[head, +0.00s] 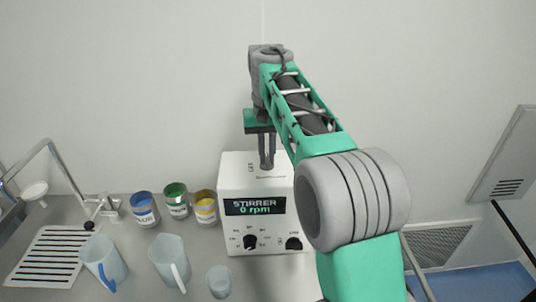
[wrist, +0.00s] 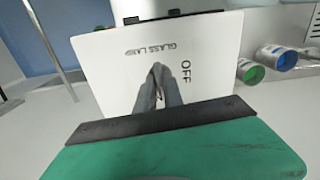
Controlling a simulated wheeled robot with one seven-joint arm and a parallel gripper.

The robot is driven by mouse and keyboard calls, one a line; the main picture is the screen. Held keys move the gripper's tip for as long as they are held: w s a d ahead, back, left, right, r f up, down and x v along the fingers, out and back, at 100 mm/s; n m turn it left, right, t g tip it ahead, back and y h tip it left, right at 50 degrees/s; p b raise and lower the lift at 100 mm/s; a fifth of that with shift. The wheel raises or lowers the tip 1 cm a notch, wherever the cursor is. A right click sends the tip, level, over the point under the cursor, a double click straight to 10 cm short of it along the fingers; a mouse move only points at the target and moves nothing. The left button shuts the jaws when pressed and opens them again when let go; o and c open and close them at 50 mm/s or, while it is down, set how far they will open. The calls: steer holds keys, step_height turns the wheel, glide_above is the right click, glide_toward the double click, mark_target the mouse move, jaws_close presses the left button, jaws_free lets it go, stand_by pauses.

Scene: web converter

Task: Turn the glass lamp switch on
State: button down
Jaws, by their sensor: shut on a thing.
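The white stirrer box (head: 230,185) stands on the counter, its front display reading "STIRRER 0 rpm". Its top face carries the glass lamp switch; in the wrist view the white panel (wrist: 105,70) shows the words "GLASS LAMP" and "OFF". My gripper (head: 267,166) points down at this top face. In the wrist view its fingers (wrist: 157,72) are together beside the "OFF" label, shut on the switch. The switch itself is hidden by the fingers, so its position cannot be seen.
Blue (head: 145,210), green (head: 177,201) and yellow (head: 205,208) cans stand left of the box. Two pale jugs (head: 103,262) (head: 168,258) and a small beaker (head: 219,281) stand in front.

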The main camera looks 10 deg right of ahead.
mark_target(267, 158)
steer(key=shift+m, duration=0.6)
steer(key=c, duration=1.5)
jaws_free()
steer(key=shift+o, duration=0.2)
steer(key=shift+r, duration=0.1)
step_height(267, 158, up, 8)
steer(key=shift+s+d+f+p, duration=0.1)
steer(key=shift+s+p, duration=0.05)
steer(key=shift+p, duration=0.4)
